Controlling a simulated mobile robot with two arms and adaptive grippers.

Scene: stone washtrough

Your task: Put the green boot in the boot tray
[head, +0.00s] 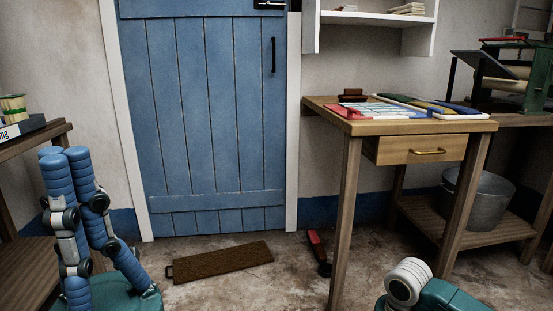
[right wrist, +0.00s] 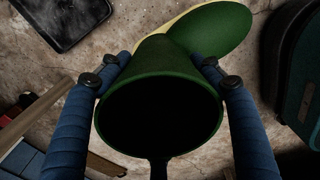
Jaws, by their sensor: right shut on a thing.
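The green boot (right wrist: 158,75) shows in the right wrist view, with its dark round opening facing the camera and its foot reaching to the upper right, edged by a pale sole. My right gripper (right wrist: 162,62) is shut on the boot's shaft, one blue finger on each side. A dark shallow tray with a raised rim (right wrist: 66,22), which looks like the boot tray, lies on the floor at the upper left of that view, apart from the boot. My left gripper (head: 64,153) stands at the left of the head view, its blue fingertips together and empty. The head view shows neither boot nor tray.
A brown mat (head: 222,262) lies before the blue door (head: 210,120). A red and black tool (head: 319,252) lies by the wooden table (head: 400,126). A metal tub (head: 478,205) stands on a low shelf at the right. A wooden bench (head: 35,141) is at the left.

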